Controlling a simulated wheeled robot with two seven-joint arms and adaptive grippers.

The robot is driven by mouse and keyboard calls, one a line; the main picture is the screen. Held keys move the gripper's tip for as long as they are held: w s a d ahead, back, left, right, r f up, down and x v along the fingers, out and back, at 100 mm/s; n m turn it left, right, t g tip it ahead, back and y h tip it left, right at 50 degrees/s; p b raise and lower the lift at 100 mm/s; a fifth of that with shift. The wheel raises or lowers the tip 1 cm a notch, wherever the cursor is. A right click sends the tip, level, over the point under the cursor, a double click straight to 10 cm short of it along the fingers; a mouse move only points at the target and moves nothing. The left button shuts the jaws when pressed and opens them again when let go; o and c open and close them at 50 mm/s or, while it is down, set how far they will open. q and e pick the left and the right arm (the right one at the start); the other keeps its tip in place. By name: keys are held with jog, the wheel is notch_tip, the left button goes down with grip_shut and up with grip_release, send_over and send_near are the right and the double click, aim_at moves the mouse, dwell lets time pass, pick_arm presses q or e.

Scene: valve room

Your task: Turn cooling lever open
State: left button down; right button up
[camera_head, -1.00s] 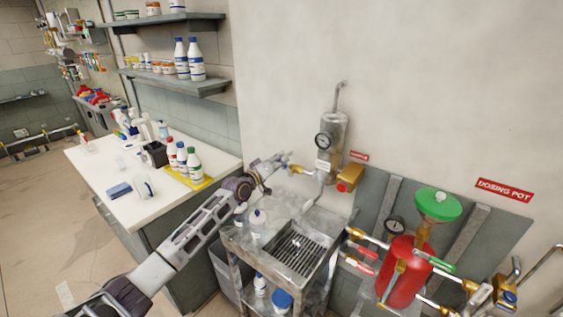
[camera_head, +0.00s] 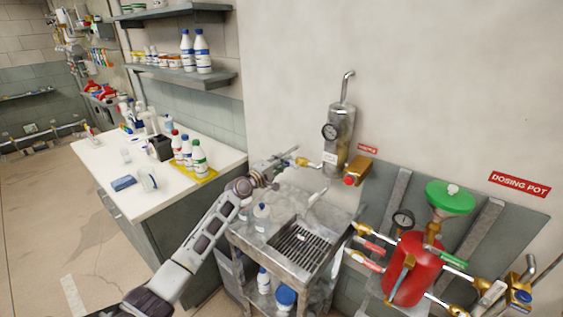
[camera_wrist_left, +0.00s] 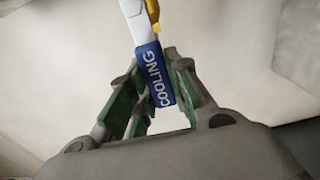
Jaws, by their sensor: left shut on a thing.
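The cooling lever has a blue handle (camera_wrist_left: 154,76) with white "COOLING" lettering. In the left wrist view it hangs from a white shank and a yellow fitting at the top, its end between my green-padded fingers. My left gripper (camera_wrist_left: 158,98) is shut on this handle. In the head view my left gripper (camera_head: 288,160) is small, beside the brass valve (camera_head: 304,162) left of the steel cooler cylinder (camera_head: 339,138). The handle is too small to make out there. My right gripper is not in view.
A steel sink stand (camera_head: 262,238) with a grate is below my left gripper. A red dosing pot (camera_head: 408,272) with a green funnel (camera_head: 450,196) stands at right. A white counter (camera_head: 108,178) with bottles is at left. The wall above is clear.

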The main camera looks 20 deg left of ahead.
pick_arm(q)
jog(key=shift+f, duration=0.1)
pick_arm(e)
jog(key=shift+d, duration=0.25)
pick_arm(q)
jog(key=c, duration=1.3)
grip_release()
jog(key=v, duration=1.2)
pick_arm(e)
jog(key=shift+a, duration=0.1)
